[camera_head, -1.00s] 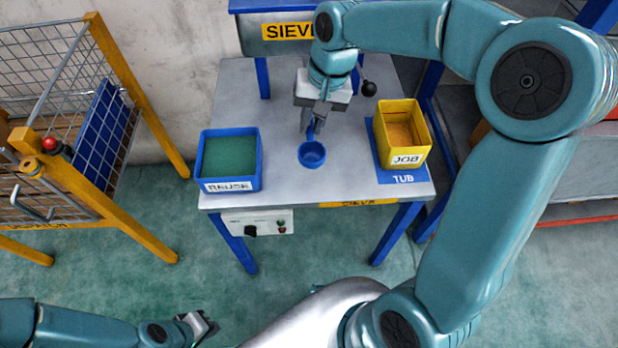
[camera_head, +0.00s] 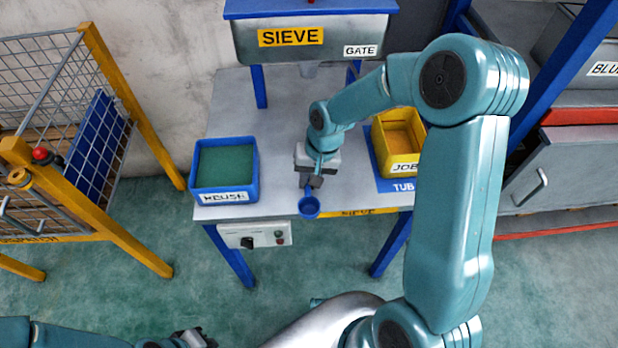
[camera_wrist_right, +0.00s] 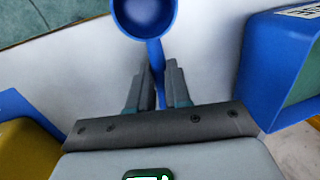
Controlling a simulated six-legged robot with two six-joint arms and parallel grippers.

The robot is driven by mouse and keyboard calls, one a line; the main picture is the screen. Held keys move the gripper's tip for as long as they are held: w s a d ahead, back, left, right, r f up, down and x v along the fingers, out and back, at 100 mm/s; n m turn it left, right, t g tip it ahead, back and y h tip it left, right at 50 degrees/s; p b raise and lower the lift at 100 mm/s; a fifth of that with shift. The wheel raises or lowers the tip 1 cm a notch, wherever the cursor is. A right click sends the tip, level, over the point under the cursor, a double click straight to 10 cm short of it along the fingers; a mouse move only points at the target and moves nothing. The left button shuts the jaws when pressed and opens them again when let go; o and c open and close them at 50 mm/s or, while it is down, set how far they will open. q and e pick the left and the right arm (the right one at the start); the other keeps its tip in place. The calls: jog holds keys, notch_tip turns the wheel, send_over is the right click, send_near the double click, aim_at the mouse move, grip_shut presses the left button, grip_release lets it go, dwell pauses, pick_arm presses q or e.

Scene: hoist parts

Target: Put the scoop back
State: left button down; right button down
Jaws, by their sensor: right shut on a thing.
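The blue scoop (camera_head: 309,207) is in my right gripper (camera_head: 311,184), which is shut on its handle. In the head view the scoop's round cup shows near the front edge of the sieve table, and I cannot tell how high above it. In the right wrist view the scoop's cup (camera_wrist_right: 145,14) is at the top, with its handle running down between the fingers (camera_wrist_right: 158,88). My left gripper (camera_head: 197,340) is low at the bottom left, cut by the frame edge, away from the table; its jaws are too small to judge.
The table (camera_head: 235,115) holds a blue bin (camera_head: 225,197) with a green inside at left and a yellow JOB tub (camera_head: 403,171) on a blue mat (camera_head: 388,184) at right. The SIEVE hopper (camera_head: 310,38) stands behind. A wire cage (camera_head: 50,130) is at left.

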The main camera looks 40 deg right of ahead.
jog(key=shift+s, duration=0.1)
jog(key=shift+f, duration=0.15)
jog(key=c, duration=1.1)
grip_release()
jog(key=shift+r, duration=0.45)
jog(key=p+v, duration=0.1)
jog(key=v, duration=1)
jog(key=shift+d+r, duration=0.1)
jog(key=shift+r, duration=0.15)
jog(key=shift+s, duration=0.1)
